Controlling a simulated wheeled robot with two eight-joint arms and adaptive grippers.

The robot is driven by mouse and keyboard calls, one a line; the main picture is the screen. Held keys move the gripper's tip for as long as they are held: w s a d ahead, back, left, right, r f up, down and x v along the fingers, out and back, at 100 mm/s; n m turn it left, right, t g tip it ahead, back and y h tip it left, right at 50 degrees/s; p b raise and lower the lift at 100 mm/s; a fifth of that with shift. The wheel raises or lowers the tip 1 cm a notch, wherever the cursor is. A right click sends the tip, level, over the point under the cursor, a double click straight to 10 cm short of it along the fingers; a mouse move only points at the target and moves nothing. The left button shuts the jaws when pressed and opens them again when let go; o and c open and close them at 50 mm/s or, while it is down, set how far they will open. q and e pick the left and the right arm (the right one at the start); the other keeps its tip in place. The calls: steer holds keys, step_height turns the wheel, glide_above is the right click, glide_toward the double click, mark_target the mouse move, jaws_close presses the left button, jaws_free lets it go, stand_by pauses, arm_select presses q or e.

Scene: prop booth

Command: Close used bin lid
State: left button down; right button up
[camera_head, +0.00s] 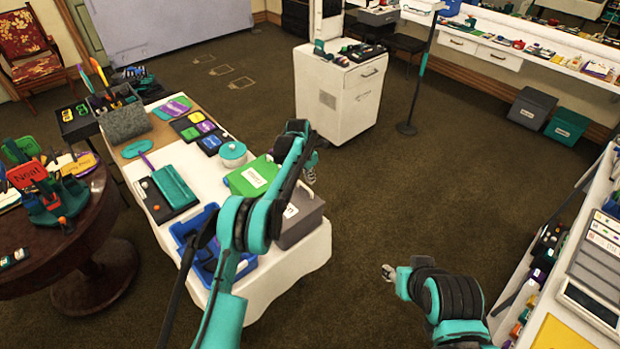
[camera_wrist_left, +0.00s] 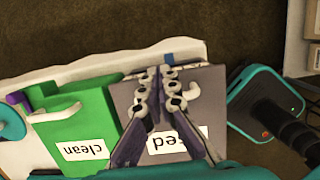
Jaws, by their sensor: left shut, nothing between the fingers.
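The used bin (camera_head: 300,220) is a grey box on the white table's right edge, partly behind my left arm in the head view. In the left wrist view the grey bin (camera_wrist_left: 208,80) has a white label ending in "sed", partly covered by the fingers. I cannot tell how its lid stands. My left gripper (camera_head: 311,176) is shut and empty, beyond the bin in the head view; in the wrist view its fingers (camera_wrist_left: 158,82) overlap the grey bin, with contact unclear. My right gripper (camera_head: 388,272) is low over the floor, away from the bin; its jaws are too small to read.
The green clean bin (camera_head: 250,178) stands beside the used bin. A blue tray (camera_head: 190,228), a teal case (camera_head: 175,186) and a round pot (camera_head: 233,152) share the table. A white cabinet (camera_head: 325,95) stands beyond. Open carpet lies right of the table.

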arm_select(q)
steer(key=s+a+r+m+b, duration=0.1)
steer(key=s+a+r+m, duration=0.15)
steer(key=r, duration=0.45)
steer(key=s+a+r+m+t, duration=0.1)
steer(key=s+r+m, duration=0.1)
steer(key=s+r, duration=0.3)
steer(key=s+a+r+m+b, duration=0.1)
steer(key=s+a+r+m, duration=0.1)
steer(key=r, duration=0.6)
steer(key=s+a+r+m+t+b, duration=0.25)
steer(key=s+m, duration=0.55)
steer(key=s, duration=0.5)
steer(key=s+a+f+m, duration=0.1)
steer(key=s+f+m, duration=0.2)
steer(key=s, duration=0.4)
steer(key=s+a+f+m+t+y+b, duration=0.1)
steer(key=s+f+m, duration=0.3)
steer(key=s, duration=0.4)
steer(key=s+a+f+m+t+b, duration=0.1)
steer(key=s+a+f+m, duration=0.2)
steer(key=s+m, duration=0.2)
steer(key=s, duration=0.3)
steer(key=shift+f+m+y, duration=0.3)
steer(key=shift+f+m, duration=0.05)
